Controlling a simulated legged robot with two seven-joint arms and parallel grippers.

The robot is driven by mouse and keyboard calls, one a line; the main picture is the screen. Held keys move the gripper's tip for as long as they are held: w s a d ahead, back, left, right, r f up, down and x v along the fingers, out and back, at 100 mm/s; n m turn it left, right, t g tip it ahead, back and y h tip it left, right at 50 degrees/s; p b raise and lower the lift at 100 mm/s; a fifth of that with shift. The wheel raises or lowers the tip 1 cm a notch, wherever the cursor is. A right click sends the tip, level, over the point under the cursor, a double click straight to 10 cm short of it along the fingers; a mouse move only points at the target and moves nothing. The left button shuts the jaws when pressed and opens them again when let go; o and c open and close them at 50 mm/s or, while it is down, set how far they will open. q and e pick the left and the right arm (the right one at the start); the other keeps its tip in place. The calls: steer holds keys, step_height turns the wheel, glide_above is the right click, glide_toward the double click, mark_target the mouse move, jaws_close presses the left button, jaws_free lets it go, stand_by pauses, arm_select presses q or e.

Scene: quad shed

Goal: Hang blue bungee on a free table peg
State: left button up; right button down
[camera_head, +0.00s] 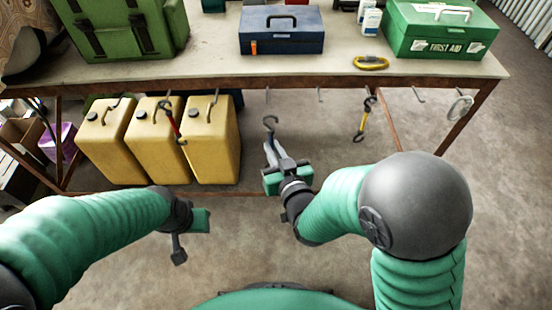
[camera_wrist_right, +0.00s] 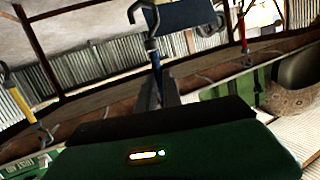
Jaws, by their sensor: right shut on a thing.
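The blue bungee (camera_head: 271,140) has a dark hook at its top end and is held upright, below the table's front edge. My right gripper (camera_head: 276,162) is shut on it. In the right wrist view the bungee's dark hook (camera_wrist_right: 143,20) stands up beyond the jaws. Metal pegs line the table's front edge; a bare peg (camera_head: 320,94) is right of the hook and another bare peg (camera_head: 419,95) is farther right. A red bungee (camera_head: 172,121) and a yellow bungee (camera_head: 364,119) hang from other pegs. My left gripper (camera_head: 190,232) is low at left, its jaw state unclear.
The table (camera_head: 340,70) carries a green bag (camera_head: 125,30), a blue toolbox (camera_head: 281,30), a yellow carabiner (camera_head: 371,63) and a first aid box (camera_head: 440,30). Several yellow jerrycans (camera_head: 212,140) stand underneath at left. A white coil (camera_head: 459,108) hangs at right.

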steer(key=shift+w+a, duration=0.55)
steer(key=shift+a, duration=0.15)
steer(key=shift+w+d+f, duration=0.1)
steer(key=shift+w+d, duration=0.15)
steer(key=shift+w, duration=0.4)
steer(key=shift+w+d+f, duration=0.1)
steer(key=shift+w+d, duration=0.15)
steer(key=shift+w, duration=0.65)
arm_select(q)
steer(key=shift+a+f+b, duration=0.4)
steer(key=shift+f+b, duration=0.4)
steer(key=shift+f, duration=0.05)
arm_select(e)
steer(key=w, duration=0.1)
steer(key=w+f, duration=0.1)
steer(key=w, duration=0.2)
steer(key=shift+w+a+f, duration=0.2)
steer(key=shift+a+f, duration=0.05)
steer(key=shift+f, duration=0.1)
steer(key=c, duration=1.4)
jaws_free()
steer(key=shift+c, duration=0.2)
